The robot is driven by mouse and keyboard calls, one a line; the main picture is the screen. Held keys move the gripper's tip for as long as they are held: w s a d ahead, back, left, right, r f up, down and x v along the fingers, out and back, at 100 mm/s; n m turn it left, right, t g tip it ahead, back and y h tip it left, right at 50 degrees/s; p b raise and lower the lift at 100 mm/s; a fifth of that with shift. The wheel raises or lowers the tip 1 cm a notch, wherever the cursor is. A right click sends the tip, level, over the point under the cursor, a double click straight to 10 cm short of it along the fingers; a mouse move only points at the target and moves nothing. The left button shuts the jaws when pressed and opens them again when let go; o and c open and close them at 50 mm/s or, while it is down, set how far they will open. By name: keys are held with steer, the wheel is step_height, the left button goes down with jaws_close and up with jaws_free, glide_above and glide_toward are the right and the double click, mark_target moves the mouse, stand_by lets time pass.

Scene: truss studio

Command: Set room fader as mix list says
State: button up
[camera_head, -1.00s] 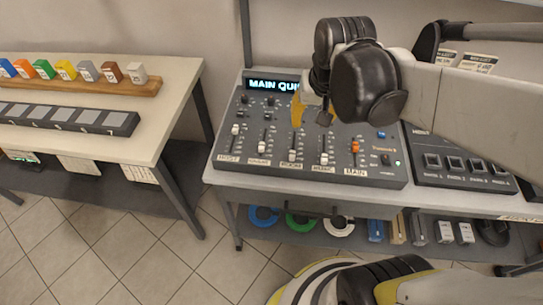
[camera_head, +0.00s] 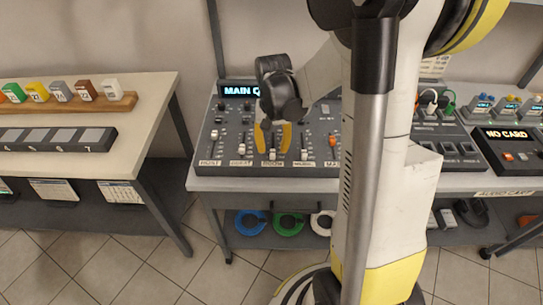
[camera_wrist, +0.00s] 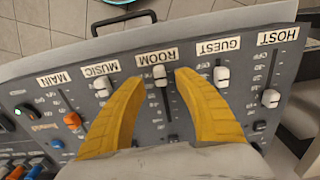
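The mixing desk (camera_head: 205,170) stands on the right-hand table, with HOST, GUEST, ROOM, MUSIC and MAIN faders. In the wrist view, the white ROOM fader cap (camera_wrist: 162,79) sits near its label (camera_wrist: 157,57), in its slot. My gripper (camera_wrist: 157,76) has its two yellow fingers spread on either side of that cap, with gaps showing. In the head view my gripper (camera_head: 274,134) points down over the ROOM channel. The desk's display (camera_head: 238,91) reads "MAIN" and more, partly hidden by my arm. A paper card (camera_head: 434,66) at the back is too small to read.
White GUEST (camera_wrist: 222,77) and MUSIC (camera_wrist: 102,87) caps flank my fingers closely. The HOST cap (camera_wrist: 270,98) and orange MAIN cap (camera_wrist: 72,121) are farther out. A "NO CARD" unit (camera_head: 508,148) stands right. A left table (camera_head: 150,95) holds coloured blocks and a button strip.

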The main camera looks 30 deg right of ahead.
steer(key=shift+f+b, duration=0.4)
steer(key=shift+f, duration=1)
jaws_close()
